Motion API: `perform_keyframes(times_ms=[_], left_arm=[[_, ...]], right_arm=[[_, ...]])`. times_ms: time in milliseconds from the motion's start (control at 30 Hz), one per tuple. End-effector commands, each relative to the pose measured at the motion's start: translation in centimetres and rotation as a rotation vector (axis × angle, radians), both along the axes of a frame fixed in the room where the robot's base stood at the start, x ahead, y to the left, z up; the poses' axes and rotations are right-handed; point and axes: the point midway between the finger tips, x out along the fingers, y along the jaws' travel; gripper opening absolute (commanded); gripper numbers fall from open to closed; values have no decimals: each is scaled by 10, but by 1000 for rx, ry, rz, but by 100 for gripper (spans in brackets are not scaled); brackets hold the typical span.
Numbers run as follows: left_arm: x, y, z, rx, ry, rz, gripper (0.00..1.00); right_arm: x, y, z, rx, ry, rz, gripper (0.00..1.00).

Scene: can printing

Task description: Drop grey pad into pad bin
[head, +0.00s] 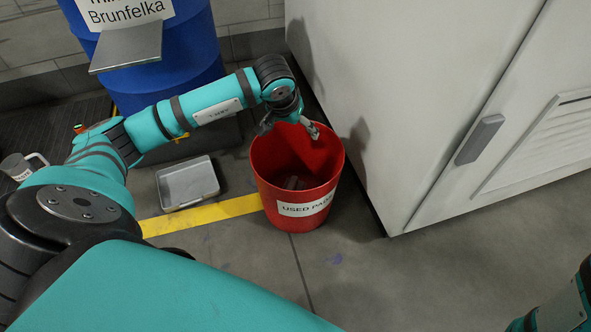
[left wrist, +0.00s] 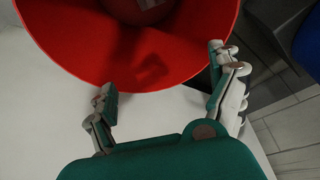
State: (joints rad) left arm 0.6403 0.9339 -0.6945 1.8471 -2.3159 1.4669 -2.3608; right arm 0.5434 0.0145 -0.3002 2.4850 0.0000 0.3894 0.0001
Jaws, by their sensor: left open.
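The red pad bin (head: 270,196), labelled "USED PADS", stands on the floor and also fills the top of the left wrist view (left wrist: 75,45). Small greyish pieces (head: 293,183) lie at its bottom; I cannot tell for sure whether the grey pad is one of them. A pale piece (left wrist: 149,4) shows inside the bin in the left wrist view. My left gripper (head: 289,130) is over the bin's far rim, its fingers spread apart with nothing between them; it also shows in the left wrist view (left wrist: 163,74). My right gripper is out of view.
A large pale cabinet (head: 400,100) stands close to the right of the bin. A blue barrel (head: 200,62) with a grey plate is at the back left. A grey tray (head: 187,184) lies on the floor left of the bin, near a yellow line (head: 205,214). A mug (head: 20,168) is at far left.

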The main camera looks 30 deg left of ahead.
Motion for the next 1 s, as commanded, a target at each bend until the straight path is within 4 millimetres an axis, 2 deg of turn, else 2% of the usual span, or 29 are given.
perform_keyframes(times_ms=[167,400,600,800,1000], left_arm=[[-5,0,16,2,-4,0,92],[-24,-3,63,3,-6,-1,92],[-38,-5,95,1,-4,0,92],[-44,-6,110,0,-1,0,92],[-45,-7,111,0,0,0,92]], right_arm=[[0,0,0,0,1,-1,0],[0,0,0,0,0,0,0],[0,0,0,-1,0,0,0],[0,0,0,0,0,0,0],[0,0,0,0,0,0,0]])
